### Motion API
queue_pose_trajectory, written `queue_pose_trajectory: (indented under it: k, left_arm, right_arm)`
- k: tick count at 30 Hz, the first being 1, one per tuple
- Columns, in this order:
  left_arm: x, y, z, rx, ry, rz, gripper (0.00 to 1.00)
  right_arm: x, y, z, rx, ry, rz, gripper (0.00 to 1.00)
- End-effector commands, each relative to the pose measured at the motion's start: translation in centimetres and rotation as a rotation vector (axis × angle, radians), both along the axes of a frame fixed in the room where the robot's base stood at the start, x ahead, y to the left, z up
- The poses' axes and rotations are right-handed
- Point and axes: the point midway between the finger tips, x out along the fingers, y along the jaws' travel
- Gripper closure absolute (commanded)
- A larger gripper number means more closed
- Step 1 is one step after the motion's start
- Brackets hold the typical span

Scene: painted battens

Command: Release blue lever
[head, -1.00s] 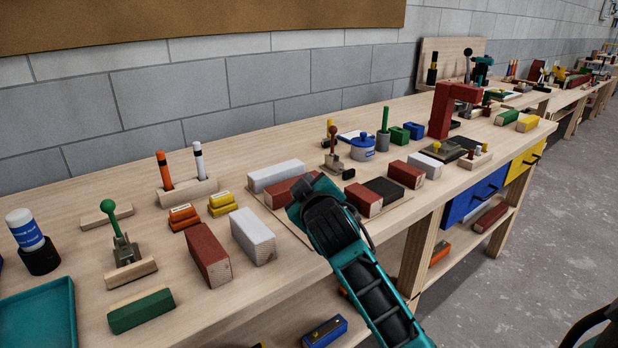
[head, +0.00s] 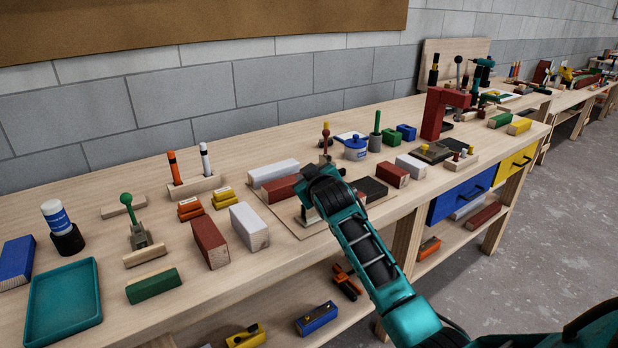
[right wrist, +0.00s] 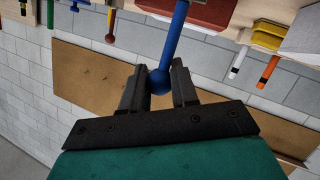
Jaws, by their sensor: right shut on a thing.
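In the right wrist view, the blue lever (right wrist: 174,40) is a blue rod ending in a round blue knob. The knob sits between the two dark fingers of my right gripper (right wrist: 159,72), which is shut on it. In the head view, my right arm (head: 365,245) reaches in from the lower right over the bench, and its teal and black wrist hides the fingers and the blue lever. My left gripper is not in view.
A green-knobbed lever (head: 127,199) stands at left on the bench, and a brown-knobbed lever (head: 326,134) stands behind my wrist. Red blocks (head: 210,243) and white blocks (head: 249,227) lie left of my arm. A teal tray (head: 64,305) is at front left.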

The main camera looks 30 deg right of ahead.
Motion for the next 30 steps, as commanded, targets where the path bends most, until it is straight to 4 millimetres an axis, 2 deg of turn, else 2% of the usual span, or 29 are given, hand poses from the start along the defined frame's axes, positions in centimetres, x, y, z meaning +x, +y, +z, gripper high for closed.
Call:
queue_pose_trajectory:
  k: [9, 10, 17, 26, 30]
  left_arm:
    - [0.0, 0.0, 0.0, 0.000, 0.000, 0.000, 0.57]
    - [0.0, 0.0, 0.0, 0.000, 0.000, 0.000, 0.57]
    - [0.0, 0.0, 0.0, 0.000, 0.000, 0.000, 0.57]
    - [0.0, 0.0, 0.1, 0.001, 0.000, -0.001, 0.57]
    - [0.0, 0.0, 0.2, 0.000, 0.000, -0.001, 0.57]
  right_arm:
    - [0.0, -0.4, 0.2, -0.008, -0.003, -0.006, 1.00]
    - [0.0, -0.4, 0.2, -0.008, -0.003, -0.006, 0.69]
    - [0.0, -0.3, 0.1, -0.005, -0.002, -0.004, 0.48]
    - [-0.2, -0.1, 0.1, -0.003, -0.001, -0.002, 0.48]
    - [-1.2, 0.2, 0.4, -0.003, -0.001, -0.001, 0.48]
